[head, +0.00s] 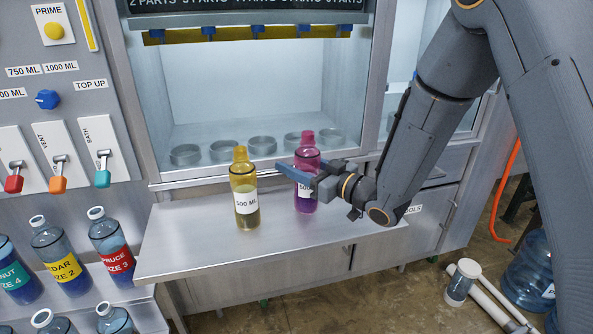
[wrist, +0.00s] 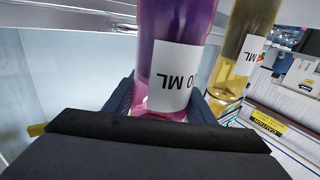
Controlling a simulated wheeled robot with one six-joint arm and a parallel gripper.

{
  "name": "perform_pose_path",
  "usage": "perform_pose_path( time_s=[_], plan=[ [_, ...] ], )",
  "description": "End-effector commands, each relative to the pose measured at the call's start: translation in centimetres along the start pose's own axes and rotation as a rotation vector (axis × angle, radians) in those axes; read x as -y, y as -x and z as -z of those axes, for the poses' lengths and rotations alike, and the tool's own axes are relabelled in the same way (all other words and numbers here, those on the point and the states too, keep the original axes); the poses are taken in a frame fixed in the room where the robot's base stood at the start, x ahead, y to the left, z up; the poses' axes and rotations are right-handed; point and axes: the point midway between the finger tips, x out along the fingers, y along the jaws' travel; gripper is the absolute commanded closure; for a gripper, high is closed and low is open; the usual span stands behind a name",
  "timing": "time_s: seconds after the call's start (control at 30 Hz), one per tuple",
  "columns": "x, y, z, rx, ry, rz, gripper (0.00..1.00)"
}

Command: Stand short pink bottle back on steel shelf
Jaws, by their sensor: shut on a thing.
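The short pink bottle (head: 306,162), magenta with a pink cap and a white label, stands upright in my gripper (head: 298,172) over the steel shelf (head: 190,237). My gripper is shut around its middle, and a finger hides part of it. Its base is at or just above the shelf; I cannot tell whether it touches. In the wrist view the pink bottle (wrist: 175,40) fills the space between my gripper's fingers (wrist: 163,105), its label upside down. A yellow bottle (head: 244,190) labelled 500 ML stands on the shelf to its left, apart from it.
Behind the shelf is a glass-sided bay with several round steel cups (head: 262,145). Blue bottles with coloured labels (head: 110,237) stand on a lower ledge at left. A control panel with levers (head: 57,170) is above them. The shelf's left half is clear.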

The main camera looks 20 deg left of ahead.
Motion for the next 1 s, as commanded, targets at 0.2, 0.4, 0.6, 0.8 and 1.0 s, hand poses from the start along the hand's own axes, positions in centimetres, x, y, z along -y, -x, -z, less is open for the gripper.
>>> perform_pose_path(
  time_s=[0.2,0.4,0.6,0.8,1.0],
  plan=[
    [0.0,0.0,-1.8,-0.002,0.000,-0.001,0.82],
    [0.0,0.0,-1.8,-0.002,0.001,-0.001,0.82],
    [0.0,0.0,-2.3,0.000,0.000,-0.001,0.46],
    [0.0,0.0,-2.2,0.000,0.000,-0.001,0.31],
    [0.0,0.0,-2.1,0.000,0.000,-0.001,0.31]
  ],
)
